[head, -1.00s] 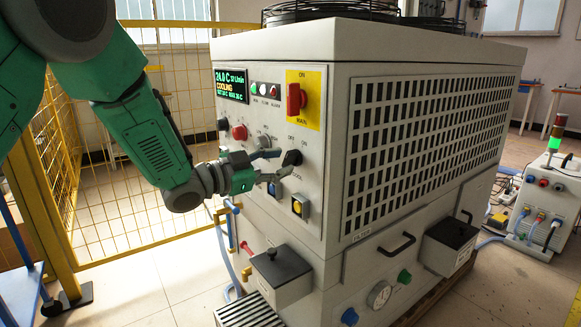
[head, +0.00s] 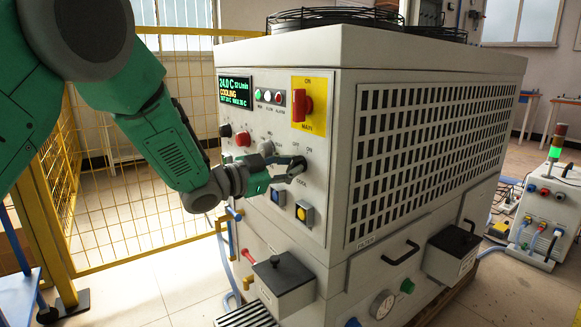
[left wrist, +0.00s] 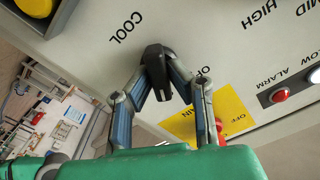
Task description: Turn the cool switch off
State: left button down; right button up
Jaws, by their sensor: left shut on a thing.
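The cool switch is a black knob (left wrist: 157,68) on the light panel, beside the COOL label in the left wrist view. In the head view the knob (head: 297,164) sits below the OFF and ON labels and is partly covered by my fingers. My left gripper (head: 289,169) is at the panel, with its fingers closed in on the knob from both sides. In the left wrist view the fingertips (left wrist: 159,76) touch the knob's sides. The knob's exact setting is hard to read. My right gripper is not in view.
A red main switch (head: 303,104) on a yellow plate is above the knob. A green-text display (head: 235,91), indicator lamps, a red knob (head: 242,137), and blue and yellow buttons (head: 304,214) are nearby on the panel. A yellow mesh fence (head: 120,239) stands at left.

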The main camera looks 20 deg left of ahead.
pick_arm(q)
jog(key=shift+r+p, duration=0.15)
jog(key=shift+p, duration=0.35)
jog(key=n+p, duration=0.2)
jog(key=p, duration=0.1)
jog(key=n+p, duration=0.3)
jog(key=p, duration=0.1)
jog(key=shift+w+a+r, duration=0.1)
jog(key=shift+r, duration=0.05)
jog(key=shift+n+p, duration=1.4)
jog(key=shift+p, duration=0.3)
